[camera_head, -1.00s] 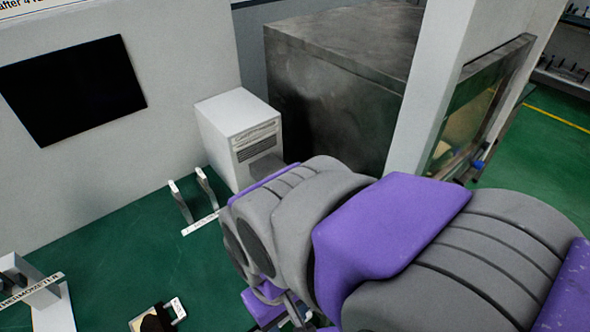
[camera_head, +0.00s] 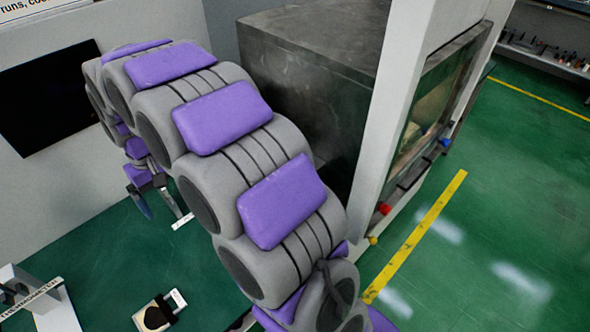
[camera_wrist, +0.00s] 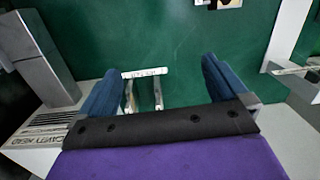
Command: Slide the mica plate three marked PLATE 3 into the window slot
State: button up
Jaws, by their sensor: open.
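My gripper (camera_head: 156,200) is open in the head view, low over the green surface beside a small rack with a white label (camera_head: 181,221). In the wrist view its two blue fingers (camera_wrist: 162,80) stand wide apart. The rack's label (camera_wrist: 145,73) and two pale upright strips (camera_wrist: 157,95) show between them, with nothing gripped. I cannot make out any plate marked PLATE 3, or read the rack's label. No window slot can be picked out for certain. A small pale item with a black part (camera_head: 158,312) lies at the front in the head view.
A white stand labelled THERMOMETER (camera_head: 40,297) is at the left. A white panel with a dark screen (camera_head: 45,97) stands behind. A large grey metal cabinet (camera_head: 310,75) is right of my arm. A vented white box (camera_wrist: 45,140) is close to the left finger in the wrist view.

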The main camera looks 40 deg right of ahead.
jog(key=w+a+f+p, duration=0.1)
jog(key=w, duration=0.5)
jog(key=p, duration=0.3)
send_over(167, 196)
jog(key=s, duration=0.1)
notch_tip(167, 196, down, 5)
jog(key=shift+m+t, duration=0.3)
jog(key=shift+t, duration=0.1)
jog(key=w+f, duration=0.1)
jog(key=w, duration=0.1)
jog(key=w+f, duration=0.2)
jog(key=shift+a+f+p, duration=0.15)
jog(key=shift+a+p, duration=0.05)
jog(key=shift+p, duration=0.15)
jog(key=shift+d+f, duration=0.1)
jog(key=shift+d, duration=0.5)
jog(key=shift+f, duration=0.55)
jog(key=shift+h, duration=0.3)
jog(key=f, duration=0.1)
jog(key=a+f+b, duration=0.1)
jog(key=f+b, duration=0.1)
jog(key=f, duration=0.1)
jog(key=shift+a, duration=0.25)
jog(key=f, duration=0.1)
jog(key=d+f, duration=0.1)
jog(key=f, duration=0.1)
jog(key=shift+d+f, duration=0.3)
jog(key=shift+f, duration=0.1)
jog(key=shift+a, duration=0.6)
